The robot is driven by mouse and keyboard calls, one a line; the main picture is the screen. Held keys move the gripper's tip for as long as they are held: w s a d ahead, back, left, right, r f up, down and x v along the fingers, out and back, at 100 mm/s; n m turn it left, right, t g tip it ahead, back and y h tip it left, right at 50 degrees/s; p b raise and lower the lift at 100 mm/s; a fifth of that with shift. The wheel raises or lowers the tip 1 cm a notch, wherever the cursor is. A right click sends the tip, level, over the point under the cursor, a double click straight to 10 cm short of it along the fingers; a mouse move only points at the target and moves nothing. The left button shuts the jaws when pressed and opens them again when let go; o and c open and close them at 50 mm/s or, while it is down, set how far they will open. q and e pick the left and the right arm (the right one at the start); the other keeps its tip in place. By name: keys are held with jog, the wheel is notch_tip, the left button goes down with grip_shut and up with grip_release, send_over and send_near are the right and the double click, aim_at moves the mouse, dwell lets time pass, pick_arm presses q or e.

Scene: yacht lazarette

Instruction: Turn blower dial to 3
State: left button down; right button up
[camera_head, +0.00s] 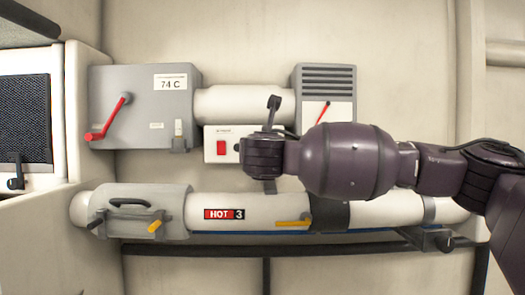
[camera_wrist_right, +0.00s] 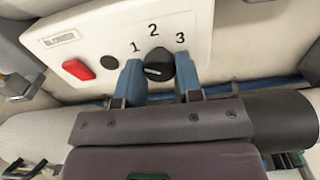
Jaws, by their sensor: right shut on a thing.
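The blower dial (camera_wrist_right: 158,62) is a small black round knob on a white panel (camera_wrist_right: 100,30). The numbers 1, 2 and 3 are printed in an arc around it, with 1 at left, 2 above and 3 at right. A pale mark shows on the knob's lower left face; which number it points to I cannot tell for sure. My right gripper (camera_wrist_right: 159,72) is shut on the dial, with one blue finger on each side. In the head view, my right gripper (camera_head: 263,155) covers the dial and the panel's right part. My left gripper is not in view.
A red switch (camera_wrist_right: 78,69) sits left of the dial, and a dark round button (camera_wrist_right: 108,62) lies between them. A grey box with a red lever (camera_head: 106,120) is at left.

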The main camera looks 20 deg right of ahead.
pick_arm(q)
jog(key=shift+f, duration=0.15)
pick_arm(e)
jog(key=shift+f, duration=0.1)
pick_arm(q)
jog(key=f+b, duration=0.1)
jog(key=b, duration=0.1)
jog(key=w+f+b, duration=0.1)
jog(key=b, duration=0.1)
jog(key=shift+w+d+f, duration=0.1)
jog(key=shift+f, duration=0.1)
pick_arm(e)
jog(key=m, duration=2.3)
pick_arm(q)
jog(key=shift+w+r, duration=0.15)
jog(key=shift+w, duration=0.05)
pick_arm(e)
jog(key=shift+m, duration=0.4)
